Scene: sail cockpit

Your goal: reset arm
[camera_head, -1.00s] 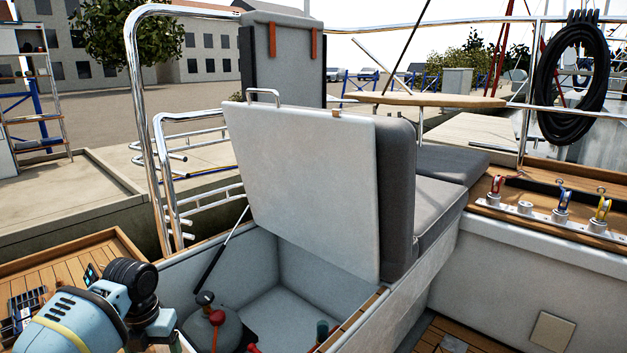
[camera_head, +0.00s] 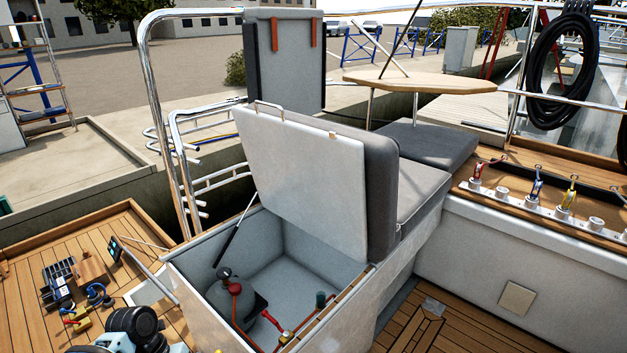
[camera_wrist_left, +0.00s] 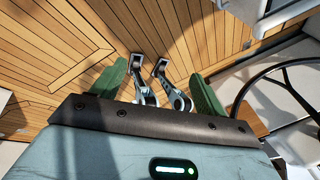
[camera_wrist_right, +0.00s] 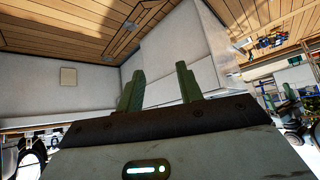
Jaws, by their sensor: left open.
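My left gripper (camera_wrist_left: 160,85) shows in the left wrist view with its two green fingers spread wide and nothing held between them. Two grey metal fittings (camera_wrist_left: 150,80) show beyond and between the fingers. My right gripper (camera_wrist_right: 160,85) shows in the right wrist view with its green fingers apart and empty. Pale cockpit walls and the wooden deck lie beyond it. Part of my left arm (camera_head: 130,325) shows at the lower left of the head view. Neither gripper shows in the head view.
An open locker (camera_head: 290,245) holds a grey gas bottle (camera_head: 230,300) with a red hose; its lid (camera_head: 300,180) stands raised. Small gear lies on the left deck (camera_head: 150,235). A dark wheel (camera_wrist_left: 240,105) is right in the left wrist view.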

